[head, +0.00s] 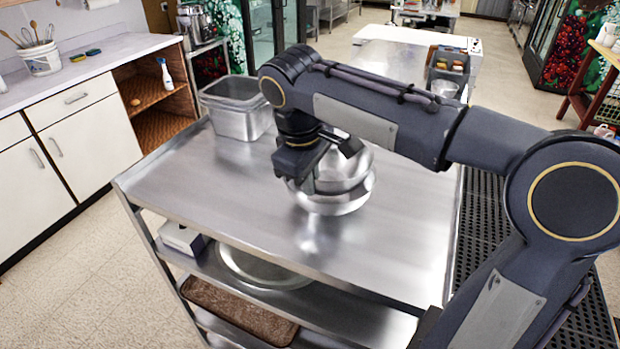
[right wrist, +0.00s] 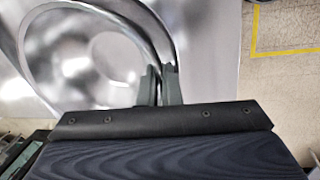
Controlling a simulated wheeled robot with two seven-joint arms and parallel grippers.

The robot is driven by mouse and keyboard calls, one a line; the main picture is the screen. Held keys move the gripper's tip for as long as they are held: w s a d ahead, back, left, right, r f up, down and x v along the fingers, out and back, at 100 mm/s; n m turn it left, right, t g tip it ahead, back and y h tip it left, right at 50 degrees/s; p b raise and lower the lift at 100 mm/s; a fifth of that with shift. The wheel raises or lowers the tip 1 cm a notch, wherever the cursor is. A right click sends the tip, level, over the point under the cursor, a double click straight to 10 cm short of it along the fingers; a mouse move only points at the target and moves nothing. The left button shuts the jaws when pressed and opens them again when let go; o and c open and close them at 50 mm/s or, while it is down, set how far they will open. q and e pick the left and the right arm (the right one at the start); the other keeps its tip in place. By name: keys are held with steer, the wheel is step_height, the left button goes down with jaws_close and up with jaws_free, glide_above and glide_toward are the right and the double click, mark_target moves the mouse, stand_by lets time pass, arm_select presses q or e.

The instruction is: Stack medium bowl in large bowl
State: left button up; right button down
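The steel medium bowl (head: 352,168) is in or just over the steel large bowl (head: 340,205) on the metal cart top. The large bowl's rim shows below and around it. Whether the medium bowl rests on the large bowl's bottom cannot be told. My right gripper (head: 312,178) comes down at the bowls' left side and hides part of them. In the right wrist view, its two fingers (right wrist: 159,85) are close together at the medium bowl (right wrist: 80,65), with its rim between them. My left gripper is not in view.
A deep steel container (head: 238,122) stands at the back left of the cart top (head: 200,185). The cart's front and right are clear. A large round dish (head: 262,270) and a brown tray (head: 238,310) lie on the lower shelves. A counter (head: 110,55) stands left.

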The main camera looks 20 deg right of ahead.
steer(key=c, duration=1.5)
jaws_free()
steer(key=shift+c, duration=0.2)
steer(key=v, duration=0.7)
steer(key=shift+r, duration=0.4)
steer(key=shift+s, duration=0.1)
